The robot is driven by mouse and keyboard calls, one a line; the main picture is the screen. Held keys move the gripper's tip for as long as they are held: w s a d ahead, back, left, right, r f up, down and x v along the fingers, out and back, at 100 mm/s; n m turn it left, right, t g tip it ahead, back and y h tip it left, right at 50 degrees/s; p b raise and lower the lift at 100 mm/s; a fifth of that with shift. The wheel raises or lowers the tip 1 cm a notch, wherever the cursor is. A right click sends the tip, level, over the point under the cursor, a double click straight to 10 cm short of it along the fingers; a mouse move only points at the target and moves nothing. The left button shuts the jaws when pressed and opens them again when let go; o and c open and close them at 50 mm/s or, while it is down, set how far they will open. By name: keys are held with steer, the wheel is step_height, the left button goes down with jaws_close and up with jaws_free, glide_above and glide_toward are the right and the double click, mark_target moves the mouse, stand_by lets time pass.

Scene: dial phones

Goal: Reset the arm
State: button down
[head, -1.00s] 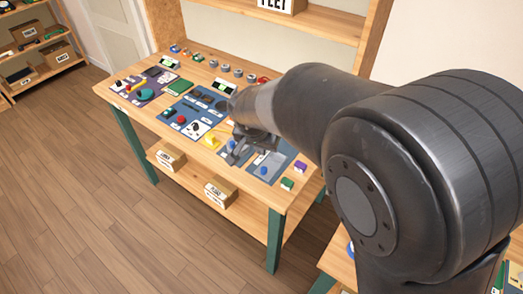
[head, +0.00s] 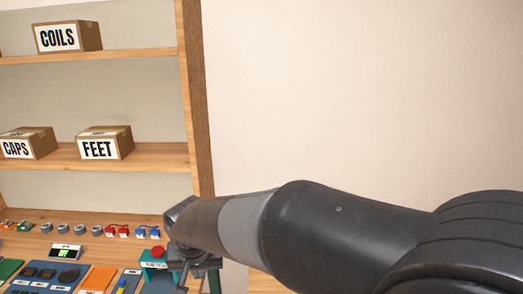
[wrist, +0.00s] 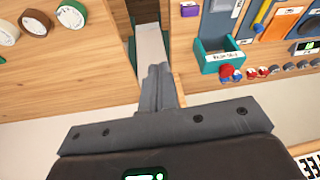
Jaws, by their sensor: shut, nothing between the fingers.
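My gripper (head: 189,270) is low in the head view, at the end of my dark grey arm, over the right end of the workbench (head: 40,217). In the wrist view my gripper (wrist: 158,72) shows its two fingers pressed together with nothing between them. A teal bin (head: 153,262) with a red part on top stands just left of the gripper in the head view. The wrist view shows the teal bin (wrist: 217,65) to the right of the fingers, apart from them.
Mats with phone parts (head: 50,274) cover the bench. Red parts (head: 118,231) and blue parts (head: 147,232) line its back. Shelves above hold boxes marked COILS (head: 66,37), CAPS (head: 27,143) and FEET (head: 104,142). The wall at right is bare.

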steer(key=s+d+r+m, duration=0.1)
steer(key=s+d+r, duration=0.15)
steer(key=d, duration=0.65)
steer(key=s+d+r, duration=0.1)
steer(key=d+r, duration=0.2)
steer(key=d, duration=0.7)
steer(key=s+d+t+h, duration=0.1)
steer(key=s+d+t, duration=0.1)
steer(key=s+d, duration=0.8)
steer(key=shift+d+r+m, duration=0.35)
steer(key=shift+m, duration=0.05)
